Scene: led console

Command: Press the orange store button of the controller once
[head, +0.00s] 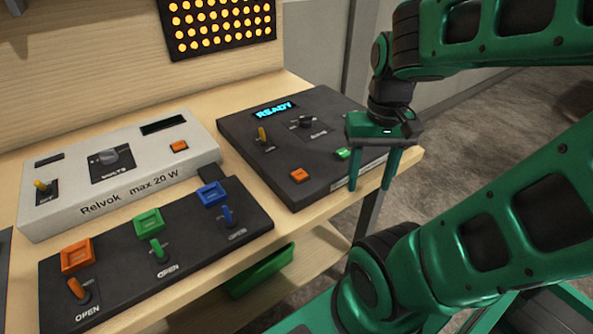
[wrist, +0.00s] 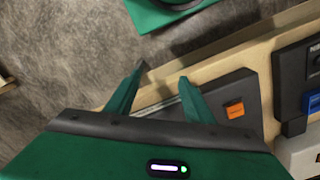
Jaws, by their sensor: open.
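The controller (head: 262,160) is a dark box with a blue display reading READY, on the table right of the pale power unit. Its orange button (head: 299,175) is near the front edge; a label for it is not readable. In the wrist view an orange button (wrist: 235,109) shows on the dark box, right of my fingers. My gripper (head: 370,186) is open and empty, fingers pointing down, near the controller's right front side and apart from the orange button. The gripper also shows in the wrist view (wrist: 162,75). It hides part of the controller's right side.
The controller also has a yellow switch (head: 263,138), a dark knob (head: 306,121) and a green button (head: 342,153). The pale Relvok unit (head: 130,165) has another orange button (head: 179,147). A dark panel with coloured switches (head: 190,255) lies in front. An LED board (head: 219,22) is behind.

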